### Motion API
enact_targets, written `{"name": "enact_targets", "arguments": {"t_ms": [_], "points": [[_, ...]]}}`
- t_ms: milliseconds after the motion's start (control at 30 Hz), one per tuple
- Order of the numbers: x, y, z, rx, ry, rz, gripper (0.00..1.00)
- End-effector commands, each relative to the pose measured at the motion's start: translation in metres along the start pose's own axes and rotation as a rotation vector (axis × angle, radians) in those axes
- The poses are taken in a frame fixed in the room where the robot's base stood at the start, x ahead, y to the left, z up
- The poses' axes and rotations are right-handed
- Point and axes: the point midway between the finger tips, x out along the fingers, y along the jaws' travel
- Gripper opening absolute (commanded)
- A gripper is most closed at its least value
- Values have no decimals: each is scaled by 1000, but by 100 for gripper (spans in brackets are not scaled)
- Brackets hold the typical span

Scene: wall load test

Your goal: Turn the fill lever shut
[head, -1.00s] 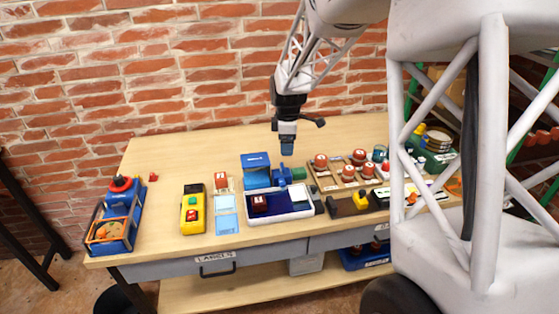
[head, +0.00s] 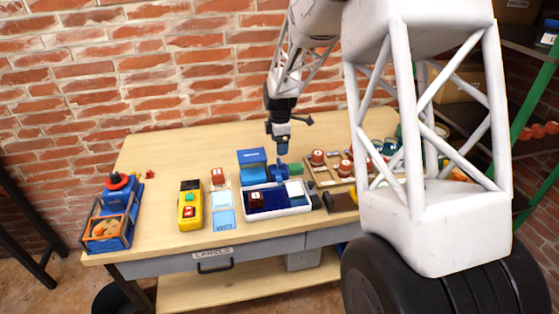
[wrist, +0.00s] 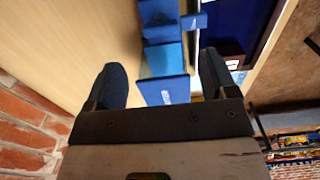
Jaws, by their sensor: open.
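A blue fixture (head: 252,165) stands on the bench behind a white-rimmed tray. A blue upright part (head: 281,174) sits at its right side, and a green piece (head: 295,170) is beside that. I cannot tell for sure which part is the fill lever. My gripper (head: 282,149) points down just above the blue upright part; contact is not clear. In the wrist view the fingers of my gripper (wrist: 162,85) are spread apart with nothing held. The blue fixture (wrist: 165,90) shows between and beyond them, with a blue projection (wrist: 194,21) at its side.
The white-rimmed tray (head: 306,207) has a dark blue floor with a dark red block in it. A yellow button box (head: 190,205) and a blue carrier (head: 112,232) stand left. Red-topped items (head: 318,157) crowd the right. A brick wall (head: 150,70) stands behind.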

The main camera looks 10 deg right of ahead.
Motion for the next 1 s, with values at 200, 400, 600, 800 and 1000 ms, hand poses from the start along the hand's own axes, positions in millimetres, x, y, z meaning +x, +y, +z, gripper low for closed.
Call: {"name": "enact_targets", "arguments": {"t_ms": [200,400,600,800,1000], "points": [[16,0,0,0,0,-2,79],[41,-1,0,1,0,-3,79],[62,-1,0,1,0,-2,79],[74,0,0,1,0,-1,79],[75,0,0,1,0,-1,79]]}}
